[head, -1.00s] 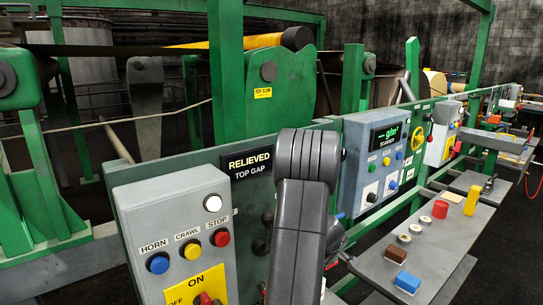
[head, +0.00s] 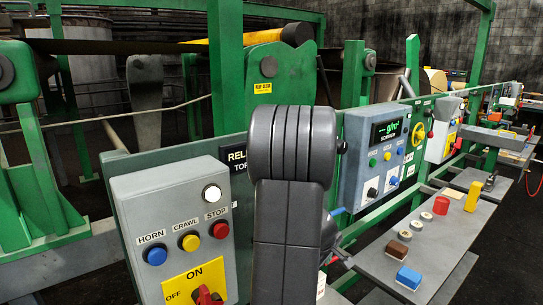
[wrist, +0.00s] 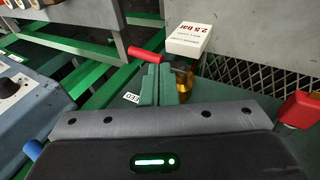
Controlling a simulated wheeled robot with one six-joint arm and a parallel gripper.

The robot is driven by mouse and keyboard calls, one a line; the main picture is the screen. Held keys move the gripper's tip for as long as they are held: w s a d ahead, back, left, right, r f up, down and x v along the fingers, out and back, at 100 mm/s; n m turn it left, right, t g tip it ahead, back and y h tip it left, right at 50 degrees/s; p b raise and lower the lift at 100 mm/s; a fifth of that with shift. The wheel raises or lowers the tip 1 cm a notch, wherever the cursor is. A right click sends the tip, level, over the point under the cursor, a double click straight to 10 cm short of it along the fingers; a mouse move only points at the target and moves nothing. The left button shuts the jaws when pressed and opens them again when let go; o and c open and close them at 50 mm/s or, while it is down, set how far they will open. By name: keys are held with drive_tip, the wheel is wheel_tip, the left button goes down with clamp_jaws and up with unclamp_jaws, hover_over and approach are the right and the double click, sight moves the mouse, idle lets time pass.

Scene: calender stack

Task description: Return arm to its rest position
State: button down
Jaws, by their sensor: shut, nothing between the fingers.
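My dark grey arm (head: 287,215) stands upright in the middle of the head view, in front of the control panels. Its rounded joint covers part of the black sign. My gripper (wrist: 160,68) shows in the wrist view as two greenish fingers together at the middle of the grey bar, shut and empty. A red handle (wrist: 146,54) and a brass fitting (wrist: 183,82) appear just beyond the fingertips; I cannot tell the gap. In the head view the gripper is mostly hidden behind the arm.
A grey button box (head: 170,225) stands close left of the arm. The scanner panel (head: 380,150) is to its right. A grey shelf (head: 450,235) holds a blue block (head: 408,278) and several small items.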

drive_tip(key=s+a+b, duration=0.2)
drive_tip(key=s+a, duration=0.1)
drive_tip(key=s, duration=0.3)
drive_tip(key=p, duration=0.5)
approach(335, 257)
drive_tip(key=x, duration=0.6)
drive_tip(key=shift+f, duration=0.1)
drive_tip(key=shift+w+a, duration=0.1)
drive_tip(key=shift+w, duration=0.1)
drive_tip(key=shift+s+a+r+b, duration=0.25)
drive_tip(key=shift+a+r+b, duration=0.15)
drive_tip(key=shift+b, duration=0.8)
drive_tip(key=shift+s+r, duration=0.15)
drive_tip(key=shift+r, duration=0.1)
drive_tip(key=shift+s+a+r+t+h+b, duration=0.25)
drive_tip(key=shift+h+b, duration=0.25)
drive_tip(key=shift+b, duration=0.3)
